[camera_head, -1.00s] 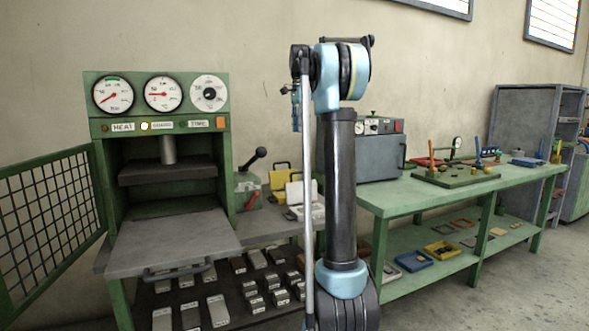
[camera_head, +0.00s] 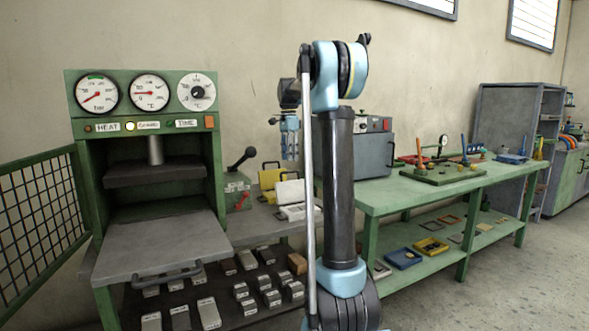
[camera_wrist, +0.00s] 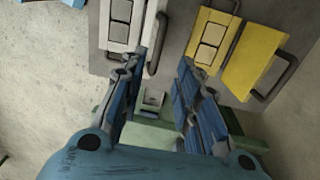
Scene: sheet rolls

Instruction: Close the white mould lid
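The white mould stands on the low bench between the press and the green workbench. Its lid (camera_head: 290,191) is raised, with a dark handle on top, and its base (camera_head: 296,212) lies in front. In the wrist view the base (camera_wrist: 120,33) shows square cavities at the top, and a dark handle is beside it. My gripper (camera_head: 290,142) hangs above the mould, pointing down. In the wrist view my gripper (camera_wrist: 163,66) has its blue fingers apart with nothing between them. I cannot tell its exact height above the lid.
A yellow mould (camera_head: 268,178) stands open close behind the white one; its lid (camera_wrist: 254,60) and handle show in the wrist view. A black-knobbed lever (camera_head: 242,160) stands left. The green press (camera_head: 146,105) is further left, the grey oven (camera_head: 360,152) right.

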